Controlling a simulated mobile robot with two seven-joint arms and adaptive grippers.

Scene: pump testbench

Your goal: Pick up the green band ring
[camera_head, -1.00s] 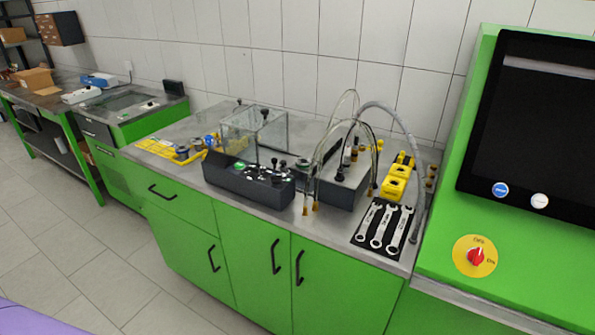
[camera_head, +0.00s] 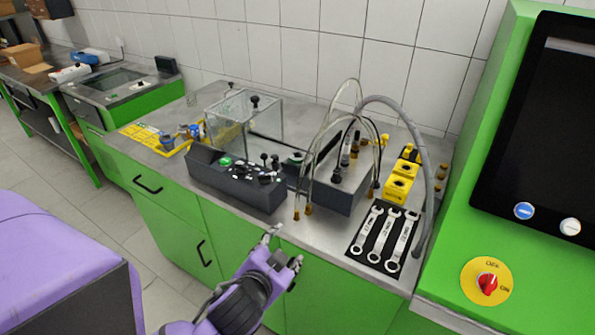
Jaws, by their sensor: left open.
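I cannot make out the green band ring for certain. A small dark round part with a greenish tint (camera_head: 295,157) sits on the bench behind the black control box (camera_head: 237,178), too small to identify. My left gripper (camera_head: 286,247) is open and empty, in front of the bench's front edge, below the control box. Its fingers point up and to the right, apart from the things on the bench. My right gripper is not in view.
A glass enclosure (camera_head: 243,118), a grey box with hoses (camera_head: 338,186), yellow blocks (camera_head: 398,188) and a black mat with wrenches (camera_head: 384,238) occupy the bench. A yellow tray (camera_head: 143,131) lies at its left. A green console with a screen stands at right.

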